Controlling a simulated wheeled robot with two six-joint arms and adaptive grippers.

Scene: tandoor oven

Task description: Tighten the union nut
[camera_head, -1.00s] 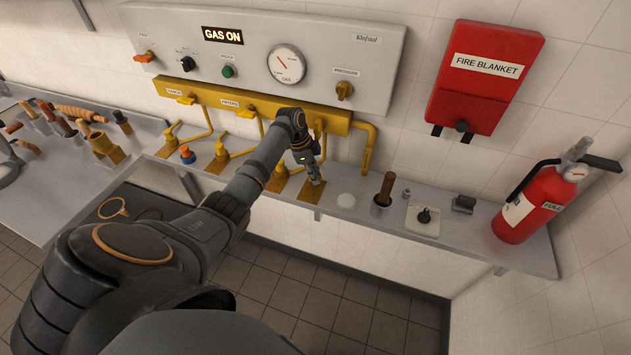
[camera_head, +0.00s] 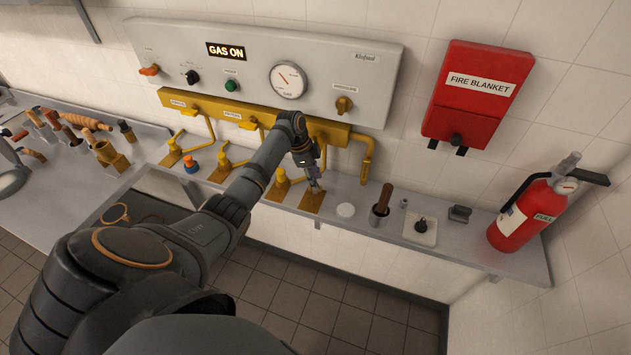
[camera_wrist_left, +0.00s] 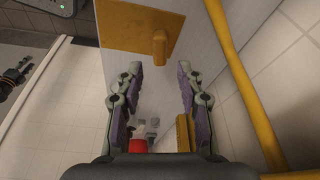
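My left gripper (camera_head: 316,184) is low over a brass-yellow plate (camera_head: 311,202) on the steel shelf, at the right end of a row of similar plates with fittings. In the left wrist view the gripper (camera_wrist_left: 159,72) has its two purple-padded fingers apart, with nothing between them. A yellow plate (camera_wrist_left: 125,28) with a short stub (camera_wrist_left: 160,48) lies just beyond the fingertips. I cannot make out a union nut for certain; the gripper and arm cover part of the fittings. My right gripper is not in view.
A yellow gas pipe (camera_head: 366,160) drops from the manifold close right of the gripper; it also runs along the right of the wrist view (camera_wrist_left: 243,85). A white disc (camera_head: 345,210), a pot with a wooden handle (camera_head: 380,209) and a fire extinguisher (camera_head: 528,208) stand farther right.

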